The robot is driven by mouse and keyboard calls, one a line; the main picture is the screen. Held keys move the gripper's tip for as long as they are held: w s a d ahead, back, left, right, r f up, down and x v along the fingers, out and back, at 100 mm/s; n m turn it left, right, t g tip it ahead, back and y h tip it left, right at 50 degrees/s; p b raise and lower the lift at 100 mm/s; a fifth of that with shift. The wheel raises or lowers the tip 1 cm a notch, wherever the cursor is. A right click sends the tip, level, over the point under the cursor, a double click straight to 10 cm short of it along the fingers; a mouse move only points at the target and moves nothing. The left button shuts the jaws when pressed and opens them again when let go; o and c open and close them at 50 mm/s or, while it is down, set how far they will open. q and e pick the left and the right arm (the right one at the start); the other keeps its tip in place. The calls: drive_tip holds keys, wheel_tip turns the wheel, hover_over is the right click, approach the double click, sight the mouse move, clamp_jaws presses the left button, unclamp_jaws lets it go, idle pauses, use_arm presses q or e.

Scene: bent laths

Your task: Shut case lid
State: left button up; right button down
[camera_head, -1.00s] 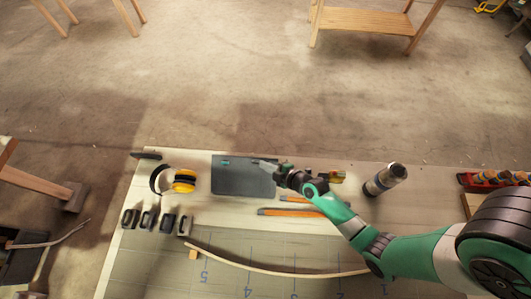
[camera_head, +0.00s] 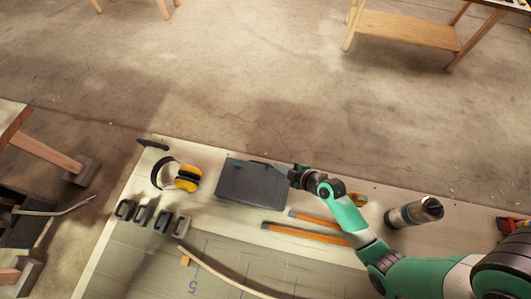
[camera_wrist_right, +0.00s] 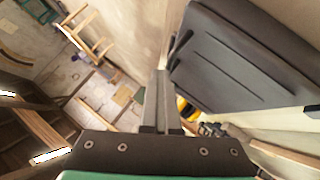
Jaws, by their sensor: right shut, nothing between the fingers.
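The dark grey case (camera_head: 250,185) lies on the pale bench near its far edge. A small teal part shows at its far left. In the right wrist view the case (camera_wrist_right: 235,60) fills the upper right as a large ridged dark panel, with a thin edge below it. I cannot tell for sure whether the lid is fully down. My right gripper (camera_head: 278,167) is at the case's far right corner, with its fingers pointing left. Its fingers (camera_wrist_right: 161,80) are shut together and empty, close beside the panel; contact is unclear. My left gripper is out of view.
Yellow-black earmuffs (camera_head: 188,178) lie left of the case. Several dark clamps (camera_head: 143,215) stand at the front left. Orange-handled tools (camera_head: 305,234) lie in front, and a metal cylinder (camera_head: 415,212) lies at the right. A bent lath (camera_head: 225,275) crosses the front.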

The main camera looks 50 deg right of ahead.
drive_tip(key=shift+s+f, duration=0.15)
drive_tip(key=shift+f, duration=0.15)
drive_tip(key=s+d+r+p, duration=0.1)
drive_tip(key=s+r+p, duration=0.4)
drive_tip(key=r, duration=0.6)
drive_tip(key=shift+s+d+r+p, duration=0.15)
drive_tip(key=shift+s+r+p, duration=0.2)
drive_tip(key=shift+s, duration=0.55)
drive_tip(key=shift+f, duration=0.1)
